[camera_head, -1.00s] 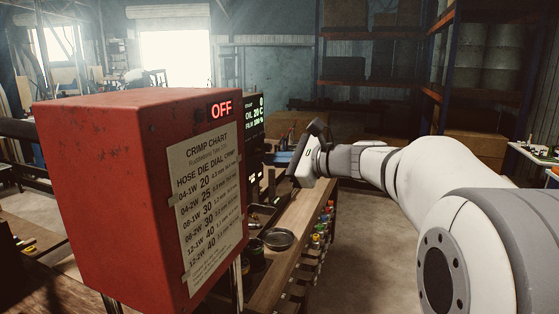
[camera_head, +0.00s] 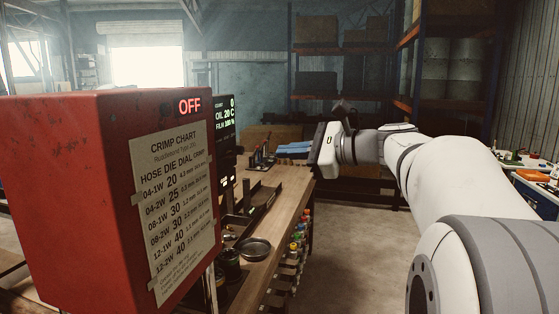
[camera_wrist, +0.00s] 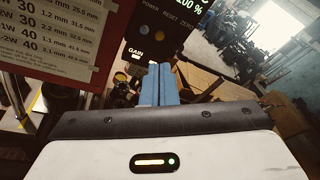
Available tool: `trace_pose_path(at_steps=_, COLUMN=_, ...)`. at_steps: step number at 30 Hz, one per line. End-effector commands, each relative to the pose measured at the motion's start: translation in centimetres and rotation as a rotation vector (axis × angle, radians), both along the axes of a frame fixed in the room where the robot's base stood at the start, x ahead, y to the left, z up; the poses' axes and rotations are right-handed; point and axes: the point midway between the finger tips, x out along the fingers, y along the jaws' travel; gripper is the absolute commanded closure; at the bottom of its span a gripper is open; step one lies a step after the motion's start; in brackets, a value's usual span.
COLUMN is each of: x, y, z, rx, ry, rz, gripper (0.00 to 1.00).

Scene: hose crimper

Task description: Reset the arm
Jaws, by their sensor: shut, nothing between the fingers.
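My gripper (camera_head: 318,152) is at the end of my white arm, above the right edge of the workbench (camera_head: 279,220) in the head view. In the wrist view my gripper's blue fingers (camera_wrist: 158,84) are together with nothing between them. Beyond them is a dark panel (camera_wrist: 160,28) with buttons and the word GAIN. The red crimper box (camera_head: 75,190) stands at the left in the head view, with a lit OFF sign and a crimp chart (camera_head: 175,205) on its side. The chart also shows in the wrist view (camera_wrist: 48,35).
A dark display (camera_head: 226,125) stands behind the red box. A round dish (camera_head: 254,248) and trays lie on the bench. Coloured fittings (camera_head: 299,243) line its right side. Shelving (camera_head: 340,75) stands at the back. A side table (camera_head: 535,185) is at the right. The floor between is clear.

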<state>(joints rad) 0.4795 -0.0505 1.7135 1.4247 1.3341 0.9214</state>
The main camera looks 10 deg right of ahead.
Motion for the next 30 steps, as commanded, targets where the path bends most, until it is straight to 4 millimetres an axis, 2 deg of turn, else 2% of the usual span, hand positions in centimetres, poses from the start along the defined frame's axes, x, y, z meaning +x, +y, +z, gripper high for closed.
trace_pose_path(at_steps=9, x=0.0, y=0.1, z=-0.1, rx=-0.004, ry=0.001, rz=0.002, gripper=1.00)
trace_pose_path(at_steps=11, x=-0.3, y=0.5, z=-0.6, rx=-0.026, ry=0.004, rz=0.008, gripper=1.00)
trace_pose_path(at_steps=13, x=-0.9, y=1.5, z=-2.1, rx=-0.091, ry=0.010, rz=0.024, gripper=1.00)
trace_pose_path(at_steps=14, x=-1.4, y=2.1, z=-3.0, rx=-0.136, ry=0.011, rz=0.036, gripper=1.00)
trace_pose_path(at_steps=17, x=-4.0, y=4.3, z=-7.6, rx=-0.349, ry=0.017, rz=0.106, gripper=1.00)
trace_pose_path(at_steps=21, x=-9.4, y=6.4, z=-15.4, rx=-0.739, ry=-0.017, rz=0.288, gripper=1.00)
trace_pose_path(at_steps=24, x=-13.6, y=6.5, z=-20.4, rx=-1.015, ry=-0.073, rz=0.462, gripper=1.00)
trace_pose_path(at_steps=27, x=-17.5, y=5.8, z=-24.6, rx=-1.270, ry=-0.152, rz=0.659, gripper=1.00)
trace_pose_path(at_steps=30, x=-20.5, y=4.6, z=-27.6, rx=-1.477, ry=-0.240, rz=0.850, gripper=1.00)
